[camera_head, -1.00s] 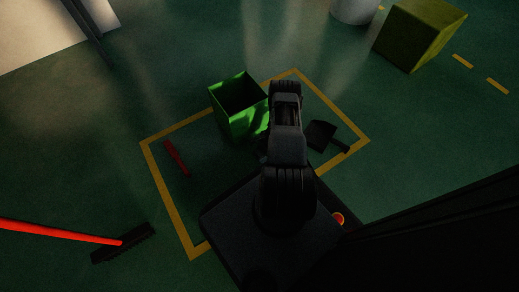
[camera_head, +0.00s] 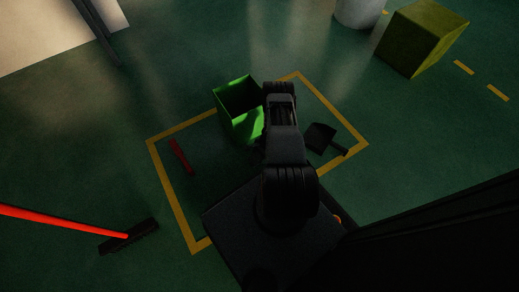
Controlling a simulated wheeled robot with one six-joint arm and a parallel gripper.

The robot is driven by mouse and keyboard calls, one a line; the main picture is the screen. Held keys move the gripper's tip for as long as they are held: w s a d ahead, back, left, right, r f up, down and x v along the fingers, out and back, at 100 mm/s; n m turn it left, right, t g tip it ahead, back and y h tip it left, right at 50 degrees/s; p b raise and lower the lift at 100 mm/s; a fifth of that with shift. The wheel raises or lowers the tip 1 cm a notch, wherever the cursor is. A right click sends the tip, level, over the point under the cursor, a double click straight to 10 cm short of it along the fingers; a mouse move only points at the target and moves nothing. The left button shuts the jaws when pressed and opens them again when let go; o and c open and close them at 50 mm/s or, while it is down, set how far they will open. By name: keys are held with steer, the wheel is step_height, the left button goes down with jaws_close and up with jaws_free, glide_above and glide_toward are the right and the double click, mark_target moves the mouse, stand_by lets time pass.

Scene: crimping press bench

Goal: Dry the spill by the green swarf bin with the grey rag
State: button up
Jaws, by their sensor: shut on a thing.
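The green swarf bin (camera_head: 236,127) stands open-topped on the dark green floor, inside a yellow-taped rectangle, just left of my arm. My arm reaches from my base toward the bin's right side and covers the floor there. My gripper is hidden beneath or behind the arm links. I cannot see the grey rag or the spill.
A red-handled tool (camera_head: 181,156) lies left of the bin and a black dustpan (camera_head: 321,138) right of my arm, both within the tape. An olive box (camera_head: 424,38) and pale cylinder (camera_head: 357,10) stand upper right.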

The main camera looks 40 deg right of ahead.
steer(key=shift+r+p, duration=1.55)
steer(key=shift+r, duration=0.95)
